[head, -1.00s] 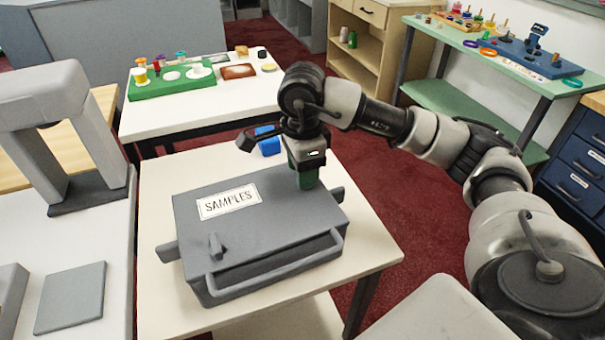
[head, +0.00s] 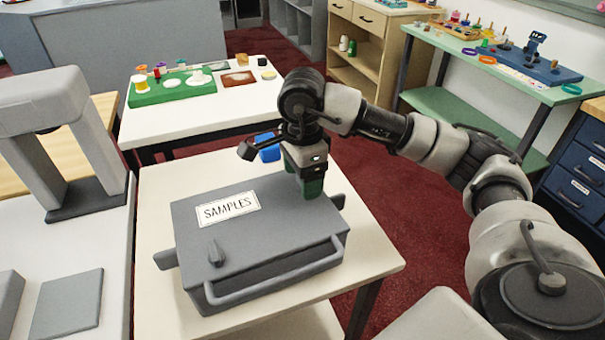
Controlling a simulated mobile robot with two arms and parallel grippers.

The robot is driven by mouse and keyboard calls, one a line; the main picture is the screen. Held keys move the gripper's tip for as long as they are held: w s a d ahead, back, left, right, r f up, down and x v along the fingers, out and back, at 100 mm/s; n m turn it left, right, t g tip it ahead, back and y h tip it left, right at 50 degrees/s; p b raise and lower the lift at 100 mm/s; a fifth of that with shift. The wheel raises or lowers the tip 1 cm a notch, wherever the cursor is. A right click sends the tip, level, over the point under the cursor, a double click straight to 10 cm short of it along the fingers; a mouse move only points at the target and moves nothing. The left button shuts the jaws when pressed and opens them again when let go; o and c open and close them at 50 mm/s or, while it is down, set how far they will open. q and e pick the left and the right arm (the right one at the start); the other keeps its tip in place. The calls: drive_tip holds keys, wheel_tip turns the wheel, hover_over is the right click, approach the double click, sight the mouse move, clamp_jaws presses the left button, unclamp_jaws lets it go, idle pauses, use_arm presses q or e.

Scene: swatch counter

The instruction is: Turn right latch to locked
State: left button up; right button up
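A grey case (head: 275,232) labelled "SAMPLES" (head: 229,209) lies on a cream table, its bar handle (head: 275,278) towards the front. The left latch (head: 215,253) is a small grey knob on the top near the front left. My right gripper (head: 308,184) points down over the right part of the case top, its green fingers reaching the lid. The right latch cannot be made out; the fingers appear to cover its place. I cannot tell whether they are closed on it. My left gripper is not in view.
A white table (head: 250,103) with a green tray (head: 172,98) is farther back. A grey arch-shaped stand (head: 98,155) is at the left. The lid around the left latch is clear.

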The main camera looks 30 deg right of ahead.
wheel_tip(320, 180, up, 11)
drive_tip(key=p, duration=0.1)
drive_tip(key=shift+p, duration=0.3)
drive_tip(key=shift+f, duration=0.1)
idle(0.6)
